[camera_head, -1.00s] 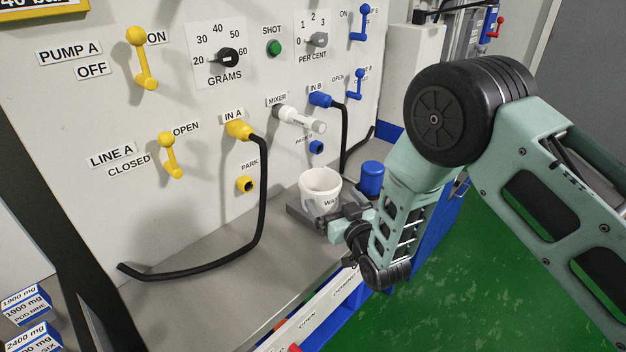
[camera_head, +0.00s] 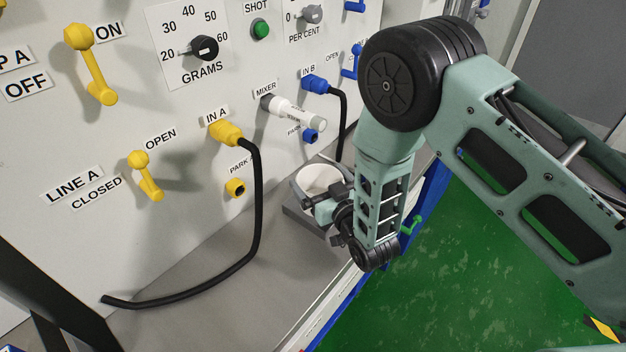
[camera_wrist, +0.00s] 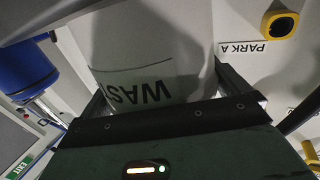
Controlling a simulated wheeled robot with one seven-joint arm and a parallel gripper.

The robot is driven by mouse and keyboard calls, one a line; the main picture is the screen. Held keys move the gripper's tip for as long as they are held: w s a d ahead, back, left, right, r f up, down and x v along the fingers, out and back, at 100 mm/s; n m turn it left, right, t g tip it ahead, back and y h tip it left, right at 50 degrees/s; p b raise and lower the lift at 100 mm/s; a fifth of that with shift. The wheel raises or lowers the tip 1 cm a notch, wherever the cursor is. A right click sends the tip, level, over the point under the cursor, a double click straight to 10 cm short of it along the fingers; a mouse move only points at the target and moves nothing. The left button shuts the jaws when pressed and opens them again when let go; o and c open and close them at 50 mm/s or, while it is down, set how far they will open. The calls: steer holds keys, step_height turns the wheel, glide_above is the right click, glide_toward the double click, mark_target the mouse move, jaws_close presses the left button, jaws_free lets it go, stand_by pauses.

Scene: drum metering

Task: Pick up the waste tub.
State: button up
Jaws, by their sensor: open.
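The waste tub (camera_head: 320,178) is a white round tub on a grey raised ledge below the panel. My arm hides part of it in the head view. In the wrist view the tub (camera_wrist: 150,45) fills the middle, with its lettering "WAS" upside down. My gripper (camera_head: 318,192) is at the tub, with its jaws open. In the wrist view one finger shows on each side of the tub, so the tub stands between them. I cannot tell whether either finger touches it.
The panel behind carries the IN A plug (camera_head: 226,132) with a black hose (camera_head: 257,200), the white mixer nozzle (camera_head: 293,112) and the yellow park port (camera_head: 236,188). The counter (camera_head: 200,320) is clear front left.

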steer(key=c, duration=0.7)
steer(key=shift+r, duration=0.15)
